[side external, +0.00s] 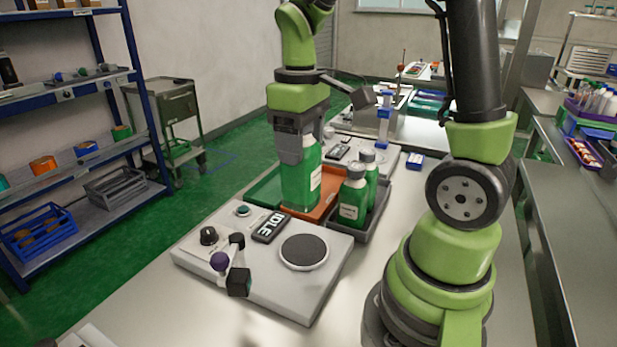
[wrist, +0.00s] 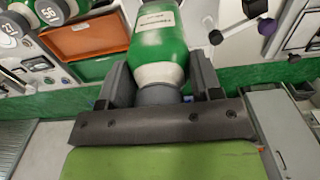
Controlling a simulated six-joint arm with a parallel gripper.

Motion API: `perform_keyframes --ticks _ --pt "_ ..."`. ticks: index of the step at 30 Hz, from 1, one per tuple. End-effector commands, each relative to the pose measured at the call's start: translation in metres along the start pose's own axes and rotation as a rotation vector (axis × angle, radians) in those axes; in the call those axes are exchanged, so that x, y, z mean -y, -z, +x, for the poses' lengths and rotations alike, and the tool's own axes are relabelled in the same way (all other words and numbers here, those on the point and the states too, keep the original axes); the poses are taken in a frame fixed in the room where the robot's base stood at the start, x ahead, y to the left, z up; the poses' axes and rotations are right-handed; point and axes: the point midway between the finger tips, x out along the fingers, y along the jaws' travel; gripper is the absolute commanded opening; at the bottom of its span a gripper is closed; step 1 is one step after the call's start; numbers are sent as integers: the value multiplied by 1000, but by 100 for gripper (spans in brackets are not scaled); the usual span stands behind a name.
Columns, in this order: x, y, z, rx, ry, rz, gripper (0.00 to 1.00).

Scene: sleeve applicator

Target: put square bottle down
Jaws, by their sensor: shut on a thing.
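The square green bottle (side external: 300,187) with a white label is upright in my gripper (side external: 299,150). My gripper points down and is shut on its upper part. The bottle is over or on the orange tray (side external: 325,208); I cannot tell whether its base touches. In the wrist view the bottle (wrist: 158,32) shows between the two fingers of my gripper (wrist: 160,78), with its grey cap close to the palm. The orange tray (wrist: 92,38) shows left of it there.
Two green bottles (side external: 354,197) with grey caps stand in a dark crate (side external: 378,215) right of the orange tray. A green tray (side external: 262,192) lies to the left. In front is a device (side external: 255,276) with a round dark plate (side external: 304,251), knobs and an IDLE display (side external: 269,227).

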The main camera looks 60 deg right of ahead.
Motion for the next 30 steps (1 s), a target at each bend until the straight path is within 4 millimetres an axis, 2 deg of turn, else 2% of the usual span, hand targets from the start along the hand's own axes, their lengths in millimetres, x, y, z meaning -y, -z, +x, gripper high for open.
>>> perform_keyframes --ticks 5,9,12,15,20,25,30 --pt "-41 30 3 2 0 7 20" --pt "-86 51 14 2 -2 2 20" --pt "-114 59 22 1 -2 -1 20" --pt "-135 63 28 1 -3 -5 20" --pt "-148 64 44 4 -1 -10 20" --pt "-148 64 77 5 -1 -12 20" --pt "-148 65 96 1 -3 -11 20"
